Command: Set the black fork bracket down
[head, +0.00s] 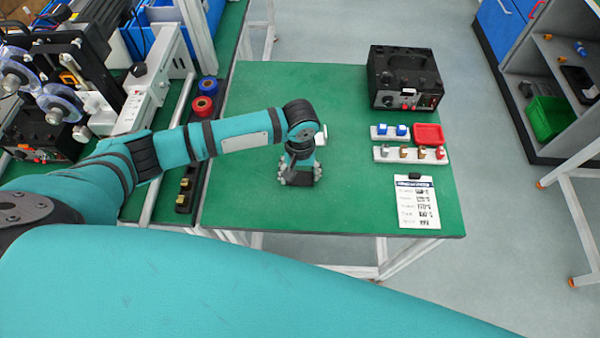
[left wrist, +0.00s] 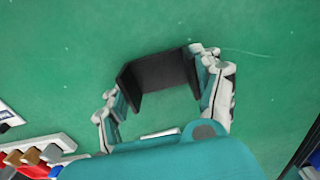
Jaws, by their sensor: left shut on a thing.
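The black fork bracket (left wrist: 160,72) is a dark U-shaped piece between the fingers of my left gripper (left wrist: 160,88) in the left wrist view. The fingers press on its two sides. In the head view the left gripper (head: 300,178) points down over the green table mat (head: 260,210), left of the middle of the table. Only a dark part of the bracket (head: 304,180) shows there, low between the fingers. Whether it touches the mat is hard to tell. My right gripper is not in view.
Right of the gripper are a white rack with small parts (head: 385,155), a white holder with blue pieces (head: 385,134), a red tray (head: 428,134) and a printed sheet (head: 418,210). A black power unit (head: 405,85) stands at the back. The mat around the gripper is clear.

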